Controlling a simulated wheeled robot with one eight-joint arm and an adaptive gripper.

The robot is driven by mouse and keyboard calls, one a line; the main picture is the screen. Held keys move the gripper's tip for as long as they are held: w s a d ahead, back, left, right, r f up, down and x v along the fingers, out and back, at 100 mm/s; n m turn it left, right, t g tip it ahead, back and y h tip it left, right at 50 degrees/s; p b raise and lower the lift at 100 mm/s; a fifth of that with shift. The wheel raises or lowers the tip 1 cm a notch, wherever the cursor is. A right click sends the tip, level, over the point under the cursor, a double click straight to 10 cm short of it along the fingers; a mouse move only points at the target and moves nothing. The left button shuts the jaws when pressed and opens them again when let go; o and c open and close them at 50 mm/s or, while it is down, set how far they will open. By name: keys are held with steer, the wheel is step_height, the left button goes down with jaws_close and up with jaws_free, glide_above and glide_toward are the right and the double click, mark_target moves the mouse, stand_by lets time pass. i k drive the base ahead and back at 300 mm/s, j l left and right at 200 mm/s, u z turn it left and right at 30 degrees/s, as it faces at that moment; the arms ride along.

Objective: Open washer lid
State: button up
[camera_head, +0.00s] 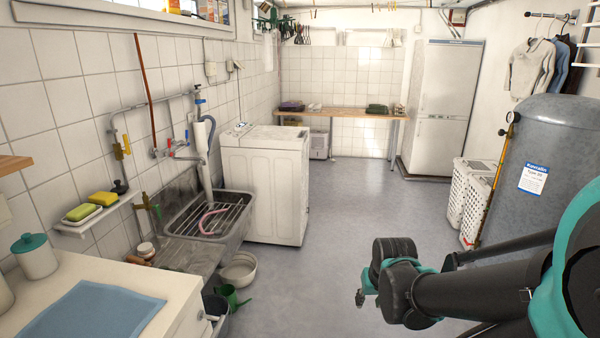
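A white top-loading washer (264,184) stands against the left tiled wall, beyond the metal sink. Its lid (278,133) on top looks closed. The control panel is at the washer's back left, near the wall. My arm reaches in from the lower right. The small teal part at its end (361,287) may be my gripper, but its fingers are too small and turned away to tell their state. It is well apart from the washer, in front and to the right of it.
The metal sink (241,231) with a rack and pink hose sits before the washer. A bowl (239,269) and green watering can (231,297) are on the floor. A grey tank (548,150) and white baskets (476,197) stand right. The middle floor (365,205) is clear.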

mark_target(261, 136)
steer(key=i, duration=1.95)
